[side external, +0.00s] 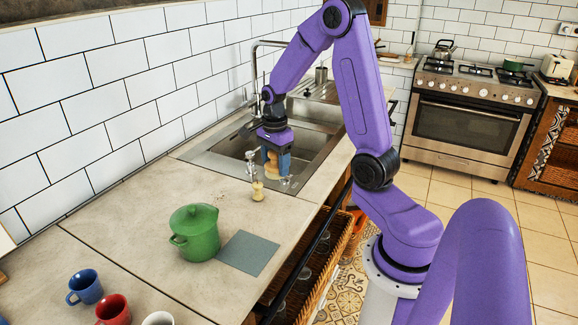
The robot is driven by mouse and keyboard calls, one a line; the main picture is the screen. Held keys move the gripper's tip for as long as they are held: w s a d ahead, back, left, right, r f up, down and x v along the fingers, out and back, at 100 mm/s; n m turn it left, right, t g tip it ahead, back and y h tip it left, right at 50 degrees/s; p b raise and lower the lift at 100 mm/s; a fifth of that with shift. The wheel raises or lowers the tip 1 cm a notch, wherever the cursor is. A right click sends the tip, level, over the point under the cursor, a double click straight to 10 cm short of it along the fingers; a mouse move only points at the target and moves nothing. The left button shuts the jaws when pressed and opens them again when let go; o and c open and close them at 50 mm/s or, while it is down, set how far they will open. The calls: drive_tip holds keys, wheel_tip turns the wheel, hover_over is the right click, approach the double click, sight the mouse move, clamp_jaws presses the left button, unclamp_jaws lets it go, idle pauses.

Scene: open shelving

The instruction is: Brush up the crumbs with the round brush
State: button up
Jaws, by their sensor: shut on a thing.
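My gripper (276,163) points down over the front part of the sink. It is shut on a tan, wooden-looking thing, which I take to be the round brush (270,158). The fingers partly cover it, and its bristles are hard to make out. I cannot tell whether its lower end touches anything. A small jar or bottle with pale yellowish contents (258,190) stands on the counter just in front of the gripper.
A green lidded pot (195,235) stands on the counter beside a flat grey mat (249,254). Blue (86,287), red (113,309) and white (158,319) mugs stand nearer left. The metal sink (318,142) and tap surround the gripper. The counter left of the pot is clear.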

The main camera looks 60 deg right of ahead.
drive_tip(key=w+a, duration=0.3)
drive_tip(key=w, duration=1)
approach(212, 191)
drive_tip(key=a+r, duration=0.2)
drive_tip(key=a, duration=0.1)
drive_tip(key=shift+d+f, duration=0.2)
drive_tip(key=shift+f, duration=3.85)
drive_tip(key=shift+s, duration=3.8)
drive_tip(key=shift+c, duration=0.4)
drive_tip(key=shift+w, duration=3.65)
drive_tip(key=shift+w+d, duration=0.2)
drive_tip(key=shift+w, duration=0.05)
drive_tip(key=shift+s+d, duration=0.1)
drive_tip(key=shift+d, duration=1)
drive_tip(key=shift+s+a, duration=0.1)
drive_tip(key=shift+s, duration=3.7)
drive_tip(key=shift+w, duration=3.75)
drive_tip(key=shift+w+r, duration=0.1)
drive_tip(key=shift+w, duration=0.05)
wheel_tip(212, 191, up, 8)
